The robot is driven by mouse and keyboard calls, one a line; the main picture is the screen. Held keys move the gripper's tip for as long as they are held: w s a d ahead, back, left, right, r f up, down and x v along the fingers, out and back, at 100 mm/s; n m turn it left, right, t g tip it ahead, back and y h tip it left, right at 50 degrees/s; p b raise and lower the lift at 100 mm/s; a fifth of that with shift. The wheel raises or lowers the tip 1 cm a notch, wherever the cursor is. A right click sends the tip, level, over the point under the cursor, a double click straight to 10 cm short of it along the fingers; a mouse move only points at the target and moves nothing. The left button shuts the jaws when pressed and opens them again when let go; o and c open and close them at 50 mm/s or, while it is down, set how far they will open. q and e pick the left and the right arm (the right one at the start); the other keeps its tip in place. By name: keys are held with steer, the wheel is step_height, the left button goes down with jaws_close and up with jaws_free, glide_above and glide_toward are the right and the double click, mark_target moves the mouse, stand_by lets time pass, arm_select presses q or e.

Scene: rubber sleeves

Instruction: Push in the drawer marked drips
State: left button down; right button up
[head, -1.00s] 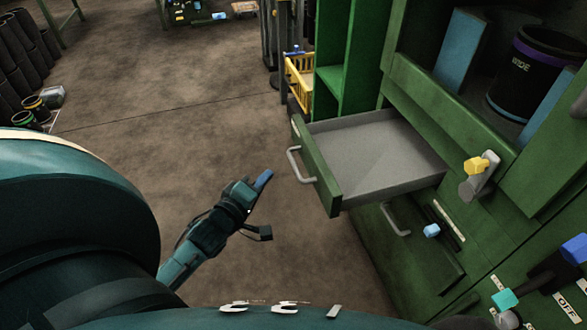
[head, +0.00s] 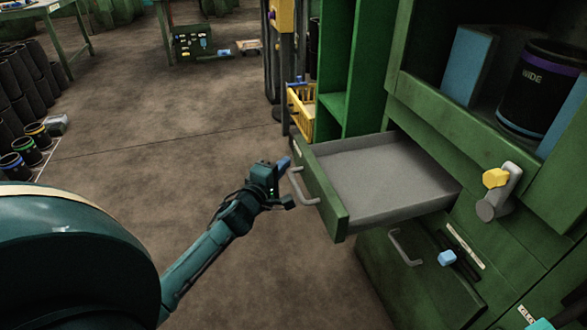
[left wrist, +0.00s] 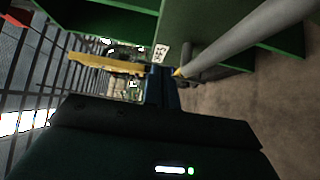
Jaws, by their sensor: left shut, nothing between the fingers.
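A green drawer (head: 330,190) with a grey inside and a grey bar handle (head: 301,186) stands pulled out of the green cabinet. It looks empty. A small pale label on its front shows in the left wrist view (left wrist: 160,53), but I cannot read it. My left gripper (head: 284,163) is shut and empty, its blue fingertips close to the drawer front beside the handle. In the left wrist view the blue fingers (left wrist: 162,88) point at the front, with the grey handle (left wrist: 235,38) at their right. I cannot tell whether they touch.
Below is a shut drawer with a handle (head: 404,250) and a light-blue knob (head: 447,258). A yellow-tipped lever (head: 496,180) sits on the cabinet at the right. A yellow basket (head: 301,110) stands behind the drawer.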

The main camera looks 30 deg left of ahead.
arm_select(q)
steer(key=shift+w+d, duration=1)
steer(key=shift+w, duration=0.05)
arm_select(e)
steer(key=shift+w, duration=0.2)
